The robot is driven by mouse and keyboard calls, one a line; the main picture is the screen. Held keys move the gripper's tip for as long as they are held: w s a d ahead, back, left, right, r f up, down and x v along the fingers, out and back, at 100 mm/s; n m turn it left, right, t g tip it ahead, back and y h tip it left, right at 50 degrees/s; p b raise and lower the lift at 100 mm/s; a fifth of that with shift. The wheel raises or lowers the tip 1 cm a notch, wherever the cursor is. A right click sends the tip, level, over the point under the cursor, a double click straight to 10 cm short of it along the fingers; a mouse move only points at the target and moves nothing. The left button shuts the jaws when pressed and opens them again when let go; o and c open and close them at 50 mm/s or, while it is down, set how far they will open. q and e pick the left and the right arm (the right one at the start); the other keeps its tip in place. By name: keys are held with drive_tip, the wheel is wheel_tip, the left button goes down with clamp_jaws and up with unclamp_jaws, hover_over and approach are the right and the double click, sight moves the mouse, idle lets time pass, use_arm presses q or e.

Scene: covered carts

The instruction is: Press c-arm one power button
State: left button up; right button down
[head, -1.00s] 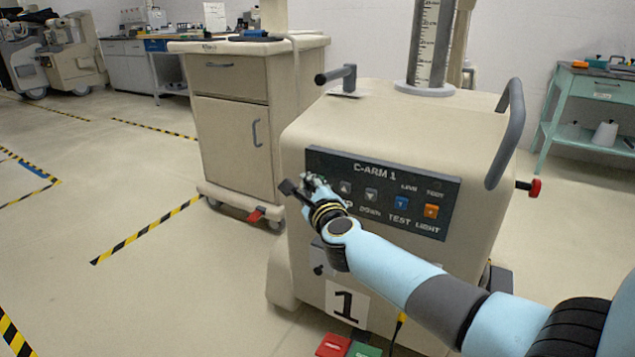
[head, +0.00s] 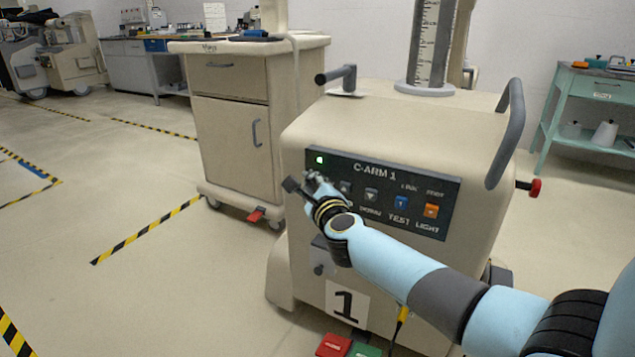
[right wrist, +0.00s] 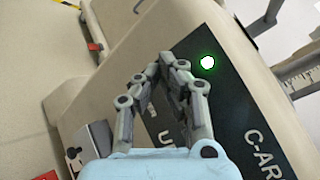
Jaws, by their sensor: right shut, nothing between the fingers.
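The C-arm 1 cart is a beige covered unit (head: 400,120) with a dark control panel (head: 385,172) labelled C-ARM 1. A green light (head: 320,160) glows at the panel's upper left; it also shows in the right wrist view (right wrist: 208,62). Up, down, blue test (head: 400,202) and orange light (head: 431,210) buttons sit in a row. My right gripper (head: 308,181) is shut and empty at the panel's left end, just below the green light. In the right wrist view its fingertips (right wrist: 168,62) cover that part of the panel, so the power button is hidden and contact cannot be told. My left gripper is out of view.
A beige cabinet cart (head: 230,120) stands behind to the left. A green side table (head: 590,95) is at the right. Red (head: 333,345) and green (head: 365,349) pedals lie at the cart's foot. Striped floor tape (head: 145,232) marks open floor at left.

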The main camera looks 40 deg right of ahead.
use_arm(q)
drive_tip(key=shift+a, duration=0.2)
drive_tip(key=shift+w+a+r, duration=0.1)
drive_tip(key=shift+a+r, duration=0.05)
use_arm(e)
drive_tip(key=shift+s+a, duration=0.4)
drive_tip(key=shift+a, duration=0.4)
use_arm(q)
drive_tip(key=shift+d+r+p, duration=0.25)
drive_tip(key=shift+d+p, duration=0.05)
drive_tip(key=shift+p, duration=0.15)
use_arm(e)
drive_tip(key=a, duration=0.1)
drive_tip(key=s+a, duration=0.1)
drive_tip(key=a, duration=0.1)
drive_tip(key=s+a, duration=0.1)
drive_tip(key=shift+a, duration=0.35)
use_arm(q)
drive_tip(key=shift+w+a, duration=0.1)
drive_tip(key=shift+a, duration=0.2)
